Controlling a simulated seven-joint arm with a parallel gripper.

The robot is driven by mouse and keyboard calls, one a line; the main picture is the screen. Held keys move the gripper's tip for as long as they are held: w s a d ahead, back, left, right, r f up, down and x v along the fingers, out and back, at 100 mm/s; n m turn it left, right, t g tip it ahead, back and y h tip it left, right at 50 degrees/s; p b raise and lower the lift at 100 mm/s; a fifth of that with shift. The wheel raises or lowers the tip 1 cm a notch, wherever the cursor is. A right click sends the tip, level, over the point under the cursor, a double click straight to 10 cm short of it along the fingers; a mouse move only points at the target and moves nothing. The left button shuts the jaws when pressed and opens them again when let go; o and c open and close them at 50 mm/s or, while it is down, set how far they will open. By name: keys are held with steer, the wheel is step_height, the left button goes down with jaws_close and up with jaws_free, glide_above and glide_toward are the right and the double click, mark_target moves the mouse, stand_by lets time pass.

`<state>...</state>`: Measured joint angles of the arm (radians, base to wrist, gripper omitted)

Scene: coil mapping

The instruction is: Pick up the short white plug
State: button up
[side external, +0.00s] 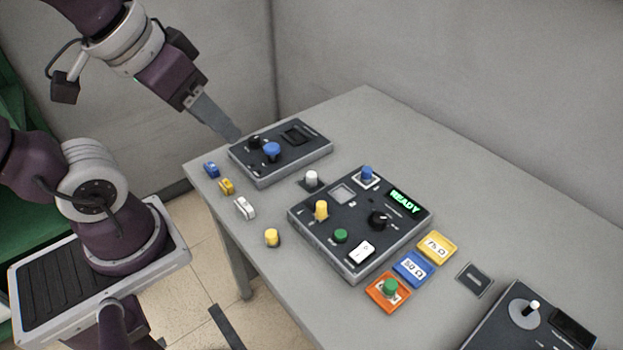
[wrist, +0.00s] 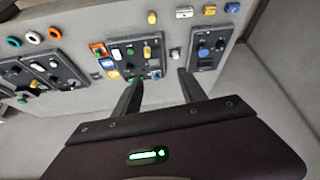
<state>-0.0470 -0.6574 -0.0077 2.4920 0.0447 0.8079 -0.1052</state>
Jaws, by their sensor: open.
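The short white plug (side external: 311,177) stands upright on a small dark pad between two control boxes in the side view. It also shows in the wrist view (wrist: 175,53), just beyond my right finger. My gripper (side external: 237,139) hangs in the air near the back-left control box, to the left of the plug, in the side view. In the wrist view my gripper (wrist: 159,77) has its two fingers apart with nothing held between them.
The middle control box (side external: 360,222) carries upright plugs and a lit READY display. The back-left box (side external: 290,160) has a blue knob. Small blue, yellow and white blocks and a yellow plug (side external: 272,238) line the table's left edge. Coloured tiles (side external: 413,268) lie in front.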

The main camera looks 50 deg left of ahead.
steer(key=w+a+f+n+y, duration=0.1)
steer(key=w+a+f+n, duration=1)
steer(key=w+a+f, duration=0.4)
steer(key=n+t+h, duration=0.2)
steer(key=n+h, duration=0.2)
steer(key=n, duration=0.5)
glide_toward(307, 182)
steer(key=a, duration=0.2)
steer(key=shift+w+a+f, duration=0.3)
steer(key=shift+w, duration=0.1)
steer(key=f+n+t, duration=0.1)
steer(key=n, duration=0.1)
steer(key=d+n+t+h, duration=0.1)
steer(key=n, duration=0.1)
steer(key=f+n+t, duration=0.1)
steer(key=n, duration=0.2)
steer(key=shift+s+d+f, duration=0.2)
steer(key=shift+d+f, duration=0.1)
steer(key=shift+d, duration=0.1)
steer(key=n+t, duration=0.1)
steer(key=n, duration=0.2)
steer(key=shift+s+d+n+t, duration=0.15)
steer(key=shift+d+n+t, duration=0.1)
steer(key=shift+n+t, duration=0.45)
steer(key=shift+n, duration=0.1)
steer(key=x, duration=0.7)
steer(key=shift+s+d, duration=0.1)
steer(key=shift+d, duration=0.1)
jaws_close()
